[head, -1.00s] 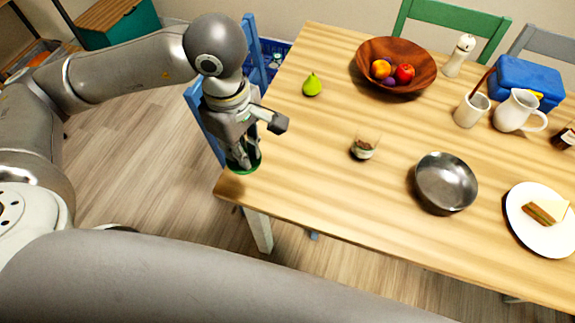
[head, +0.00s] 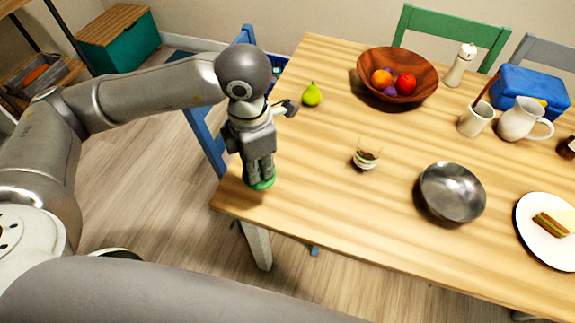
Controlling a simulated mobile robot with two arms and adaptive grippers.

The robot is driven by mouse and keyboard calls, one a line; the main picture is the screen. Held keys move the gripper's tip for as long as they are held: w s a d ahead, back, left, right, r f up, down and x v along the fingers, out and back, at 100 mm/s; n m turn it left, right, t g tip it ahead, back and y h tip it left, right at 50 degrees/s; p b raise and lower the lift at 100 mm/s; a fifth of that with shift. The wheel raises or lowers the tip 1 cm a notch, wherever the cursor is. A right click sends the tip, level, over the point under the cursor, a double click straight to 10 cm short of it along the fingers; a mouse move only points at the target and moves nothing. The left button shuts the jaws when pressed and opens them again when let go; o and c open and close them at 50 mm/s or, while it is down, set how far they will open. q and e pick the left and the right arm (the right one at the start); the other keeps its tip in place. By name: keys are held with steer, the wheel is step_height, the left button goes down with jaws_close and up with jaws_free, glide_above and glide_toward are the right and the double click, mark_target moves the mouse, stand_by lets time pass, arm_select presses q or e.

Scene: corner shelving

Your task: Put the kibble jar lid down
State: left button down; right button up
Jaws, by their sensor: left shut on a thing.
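The green round lid (head: 262,183) is under my left gripper (head: 261,173), at the near-left corner of the wooden table (head: 310,205). My left gripper points down and is shut on the lid. I cannot tell whether the lid touches the tabletop or is just above it. A small clear glass jar (head: 367,156) with brown contents and no lid on it stands upright on the table, to the right of the gripper. My right gripper is not in view.
A green pear (head: 312,94) and a wooden fruit bowl (head: 428,82) are farther back. A metal bowl (head: 453,193) and a plate with a sandwich (head: 535,250) are to the right. A blue chair (head: 205,140) is beside the table's left edge. The tabletop between lid and jar is clear.

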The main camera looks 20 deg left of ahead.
arm_select(q)
steer(key=w+d+f, duration=0.2)
steer(key=w, duration=0.2)
steer(key=p, duration=0.1)
glide_above(287, 175)
step_height(287, 175, down, 5)
steer(key=shift+s+f, duration=0.1)
steer(key=shift+f, duration=0.1)
step_height(287, 175, down, 3)
steer(key=shift+f, duration=0.15)
steer(key=shift+f, duration=0.15)
steer(key=c, duration=1.4)
jaws_free()
steer(key=shift+c, duration=0.2)
